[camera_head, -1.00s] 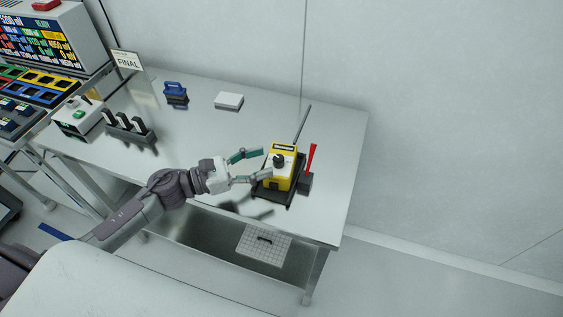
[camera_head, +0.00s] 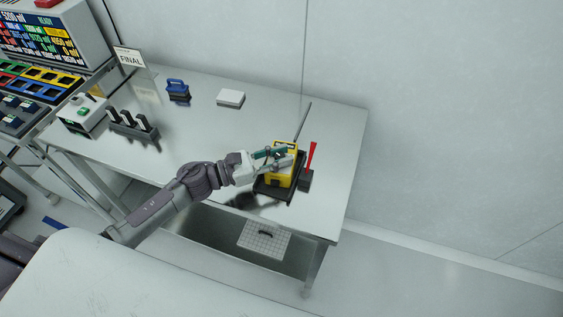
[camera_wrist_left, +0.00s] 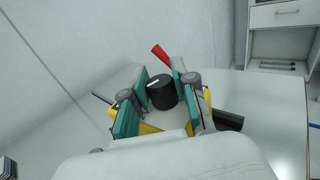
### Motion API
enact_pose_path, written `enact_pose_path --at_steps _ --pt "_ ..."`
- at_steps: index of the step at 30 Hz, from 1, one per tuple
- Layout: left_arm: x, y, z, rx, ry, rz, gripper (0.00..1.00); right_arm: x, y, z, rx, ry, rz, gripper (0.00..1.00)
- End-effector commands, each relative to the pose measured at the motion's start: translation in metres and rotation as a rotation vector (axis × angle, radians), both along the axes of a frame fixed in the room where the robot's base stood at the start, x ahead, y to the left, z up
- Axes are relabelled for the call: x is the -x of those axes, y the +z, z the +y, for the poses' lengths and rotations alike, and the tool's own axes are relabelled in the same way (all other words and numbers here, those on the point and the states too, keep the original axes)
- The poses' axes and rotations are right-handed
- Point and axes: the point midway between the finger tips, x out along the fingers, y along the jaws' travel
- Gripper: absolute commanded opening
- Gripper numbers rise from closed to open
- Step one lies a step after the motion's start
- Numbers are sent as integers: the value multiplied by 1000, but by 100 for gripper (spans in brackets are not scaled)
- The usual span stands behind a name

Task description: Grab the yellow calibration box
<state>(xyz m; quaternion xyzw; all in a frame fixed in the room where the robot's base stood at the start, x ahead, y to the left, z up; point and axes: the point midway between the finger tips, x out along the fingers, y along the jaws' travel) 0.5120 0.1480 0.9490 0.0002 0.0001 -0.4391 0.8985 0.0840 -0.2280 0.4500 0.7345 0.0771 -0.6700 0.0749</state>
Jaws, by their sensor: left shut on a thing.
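The yellow calibration box (camera_head: 282,180) stands on a black base (camera_head: 262,189) near the right end of the metal table. My left gripper (camera_head: 279,156) is over the top of the box, with its fingers on either side of the black knob. In the left wrist view the gripper (camera_wrist_left: 163,100) has its teal finger pads at both sides of the black knob (camera_wrist_left: 162,92); yellow parts of the box (camera_wrist_left: 150,129) show beside and below them. The fingers hide part of the box's top. My right gripper is not in view.
A red-handled lever (camera_head: 312,156) on a dark block stands close to the right of the box, and a thin dark rod rises behind it. A white box (camera_head: 230,98) and a blue item (camera_head: 177,87) are farther back. The table's middle is clear.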

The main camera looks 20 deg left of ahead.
Motion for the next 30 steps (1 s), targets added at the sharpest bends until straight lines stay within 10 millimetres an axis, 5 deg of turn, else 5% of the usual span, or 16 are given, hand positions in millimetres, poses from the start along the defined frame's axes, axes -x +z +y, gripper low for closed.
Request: enact_pose_path --at_steps 17,30 --pt "0 6 1 0 -1 -4 0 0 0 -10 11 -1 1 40" --pt "0 85 0 -3 -2 -5 0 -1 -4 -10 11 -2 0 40"
